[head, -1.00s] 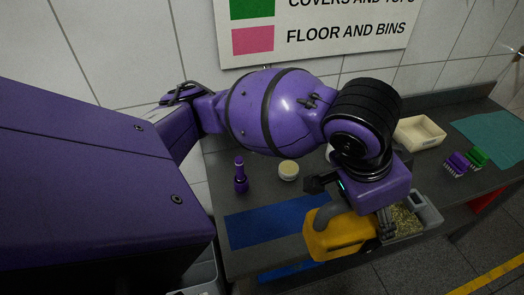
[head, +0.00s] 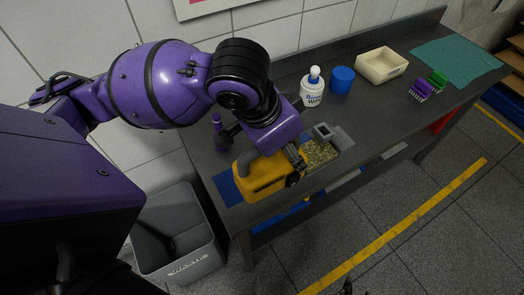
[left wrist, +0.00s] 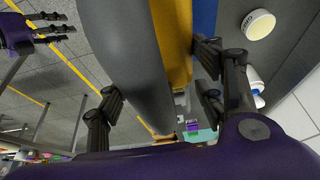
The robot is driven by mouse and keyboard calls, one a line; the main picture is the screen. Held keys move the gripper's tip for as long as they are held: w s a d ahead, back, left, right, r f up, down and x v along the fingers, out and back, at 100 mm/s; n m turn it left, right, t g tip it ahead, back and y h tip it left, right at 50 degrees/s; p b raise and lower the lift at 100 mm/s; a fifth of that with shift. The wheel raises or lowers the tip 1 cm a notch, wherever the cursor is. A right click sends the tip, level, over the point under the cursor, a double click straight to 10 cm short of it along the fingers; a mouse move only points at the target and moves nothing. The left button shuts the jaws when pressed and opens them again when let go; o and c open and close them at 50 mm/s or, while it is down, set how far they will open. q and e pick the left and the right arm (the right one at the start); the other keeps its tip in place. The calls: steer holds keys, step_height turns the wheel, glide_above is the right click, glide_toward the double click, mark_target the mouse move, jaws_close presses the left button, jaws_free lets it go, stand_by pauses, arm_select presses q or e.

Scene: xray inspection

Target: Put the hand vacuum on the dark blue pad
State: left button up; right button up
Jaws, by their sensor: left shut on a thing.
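The hand vacuum (head: 262,176) has a yellow body and a dark grey handle. My left gripper (head: 296,160) is shut on it, and the left wrist view shows the grey handle (left wrist: 122,50) between my left gripper's fingers (left wrist: 158,82). In the head view the vacuum overlaps the dark blue pad (head: 227,188), whose left end shows past it. The rest of the pad is hidden. A strip of the pad (left wrist: 204,16) shows beside the vacuum in the left wrist view. I cannot tell whether they touch. My right gripper (left wrist: 52,28) shows at upper left there, fingers apart, away from the vacuum.
A grey tray of granules (head: 322,152) is close right of the vacuum. A grey bin (head: 178,235) stands below.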

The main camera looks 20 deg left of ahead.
arm_select(q)
steer(key=w+a+f, duration=0.1)
steer(key=a+f, duration=0.1)
steer(key=f, duration=0.1)
steer(key=w+a+f, duration=0.1)
steer(key=a+f, duration=0.2)
steer(key=f, duration=0.1)
steer(key=w+a+f+b, duration=0.1)
steer(key=w+a+f, duration=0.1)
steer(key=a+f, duration=0.1)
steer(key=shift+f, duration=0.35)
steer(key=o, duration=1.9)
steer(key=shift+f, duration=0.15)
